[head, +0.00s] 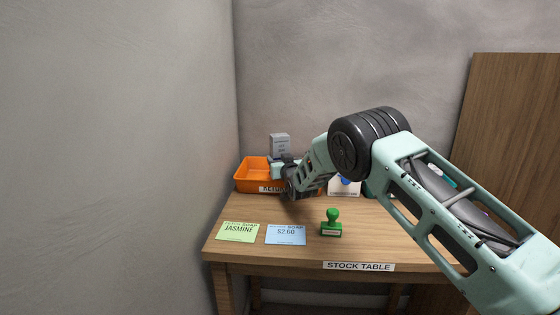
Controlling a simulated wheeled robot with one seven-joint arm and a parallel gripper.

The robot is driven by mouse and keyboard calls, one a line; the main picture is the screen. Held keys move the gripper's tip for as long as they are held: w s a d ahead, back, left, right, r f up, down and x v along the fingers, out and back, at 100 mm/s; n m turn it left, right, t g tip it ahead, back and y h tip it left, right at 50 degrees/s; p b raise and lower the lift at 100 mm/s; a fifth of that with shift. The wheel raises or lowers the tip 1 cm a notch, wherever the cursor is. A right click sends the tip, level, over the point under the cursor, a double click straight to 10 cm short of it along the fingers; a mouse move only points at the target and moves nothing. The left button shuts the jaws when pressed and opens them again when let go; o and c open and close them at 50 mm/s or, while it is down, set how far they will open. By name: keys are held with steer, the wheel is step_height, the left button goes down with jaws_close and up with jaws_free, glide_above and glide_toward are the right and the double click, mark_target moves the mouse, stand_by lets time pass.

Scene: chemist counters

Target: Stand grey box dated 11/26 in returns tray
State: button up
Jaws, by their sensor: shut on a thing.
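A small grey box (280,145) with printed lines, too small to read as a date, is upright at the orange returns tray (247,180). The tray stands at the back left of the table, its front label partly hidden by my arm. My gripper (279,164) is shut on the grey box at its lower part, over the right part of the tray. The box's lower end is hidden, so I cannot tell whether it touches the tray floor.
The stock table (225,245) bears a green JASMINE card (239,232), a blue $2.60 card (286,235) and a green stamp (331,224) near its front. A white card (345,188) is partly hidden behind my arm. Walls close in left and behind.

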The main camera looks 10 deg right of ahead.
steer(key=shift+f+b, duration=0.5)
steer(key=o, duration=1)
steer(key=shift+s+f, duration=0.1)
steer(key=shift+f, duration=0.05)
steer(key=shift+o, duration=0.2)
